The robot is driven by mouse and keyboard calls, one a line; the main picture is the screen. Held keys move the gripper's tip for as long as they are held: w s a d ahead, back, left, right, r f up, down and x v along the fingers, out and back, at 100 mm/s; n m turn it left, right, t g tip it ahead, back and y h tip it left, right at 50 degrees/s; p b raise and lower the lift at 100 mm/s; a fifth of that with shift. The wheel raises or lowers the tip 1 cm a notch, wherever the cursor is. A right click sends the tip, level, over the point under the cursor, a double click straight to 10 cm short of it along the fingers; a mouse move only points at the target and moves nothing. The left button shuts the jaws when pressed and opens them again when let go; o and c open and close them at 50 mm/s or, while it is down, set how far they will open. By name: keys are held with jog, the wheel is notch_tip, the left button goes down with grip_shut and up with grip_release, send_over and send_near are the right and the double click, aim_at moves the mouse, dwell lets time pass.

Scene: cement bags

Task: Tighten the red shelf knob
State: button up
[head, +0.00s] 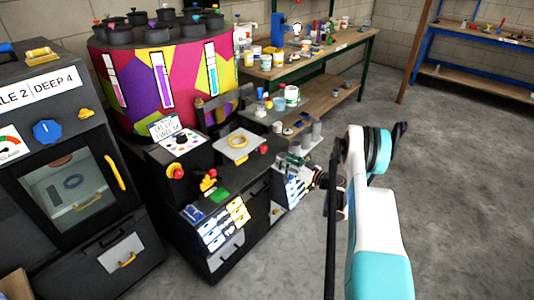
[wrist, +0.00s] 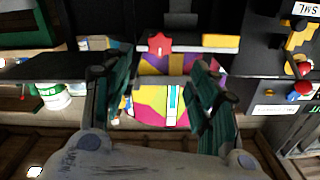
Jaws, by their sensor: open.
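The red shelf knob (wrist: 159,43) is a star-shaped red knob in the upper middle of the wrist view. A small red spot (head: 264,149) beside a light plate may be the knob; I cannot tell.
The black machine (head: 190,215) carries a red mushroom button (head: 176,173) and yellow levers. A multicoloured drum (head: 165,75) with dark pots stands behind. A workbench (head: 325,45) holds jars and tools. An oven-like unit (head: 70,180) stands left. The floor at right is clear.

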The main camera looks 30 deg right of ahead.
aim_at(265, 150)
jog(key=b+x, duration=0.3)
jog(key=x, duration=0.8)
jog(key=shift+w, duration=0.1)
jog(key=c, duration=1.1)
